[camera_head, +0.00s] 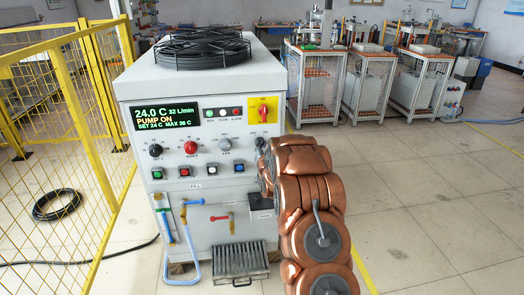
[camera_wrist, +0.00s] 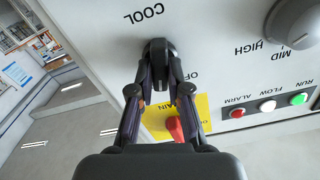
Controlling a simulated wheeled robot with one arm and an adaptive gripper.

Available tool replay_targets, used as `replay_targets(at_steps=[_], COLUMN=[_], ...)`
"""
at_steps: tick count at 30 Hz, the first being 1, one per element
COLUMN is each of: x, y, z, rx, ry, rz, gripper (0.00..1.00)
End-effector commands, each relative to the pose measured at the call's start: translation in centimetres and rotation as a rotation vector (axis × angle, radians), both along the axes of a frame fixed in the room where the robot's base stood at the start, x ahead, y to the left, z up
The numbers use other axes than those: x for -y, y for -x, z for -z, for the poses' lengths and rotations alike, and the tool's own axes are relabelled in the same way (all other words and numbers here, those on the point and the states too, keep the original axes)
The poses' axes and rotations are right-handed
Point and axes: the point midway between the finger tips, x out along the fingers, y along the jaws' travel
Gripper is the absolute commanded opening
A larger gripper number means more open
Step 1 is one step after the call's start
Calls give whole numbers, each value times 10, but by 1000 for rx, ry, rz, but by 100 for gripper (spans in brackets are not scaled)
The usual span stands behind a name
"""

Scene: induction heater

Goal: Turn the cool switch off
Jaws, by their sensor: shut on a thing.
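The cool switch (camera_wrist: 157,46) is a dark rotary knob on the white panel, beside the printed word COOL in the wrist view. My gripper (camera_wrist: 160,72) has both fingers closed in on this knob, one on each side. The chiller cabinet (camera_head: 222,97) has a display (camera_head: 167,116) reading 24.0 C, 32 L/min, PUMP ON.
A red main switch on a yellow plate (camera_head: 264,110) sits above the cool switch. A grey knob (camera_head: 224,144), a red knob (camera_head: 190,147) and several push buttons share the panel. A yellow mesh fence (camera_head: 60,110) stands left.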

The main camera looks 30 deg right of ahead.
Motion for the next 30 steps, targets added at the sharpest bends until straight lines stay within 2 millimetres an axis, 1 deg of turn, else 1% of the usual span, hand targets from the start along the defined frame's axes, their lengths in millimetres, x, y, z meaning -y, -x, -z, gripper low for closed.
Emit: replay_targets(at_steps=[1,9,15,22,30], x=[0,0,-1,-1,-1], y=[0,0,0,0,0], z=[5,5,4,2,1], rx=[-14,-98,-142,-173,-182], ry=[34,227,334,404,422], rz=[0,1,1,1,2], gripper=[0,0,0,0,0])
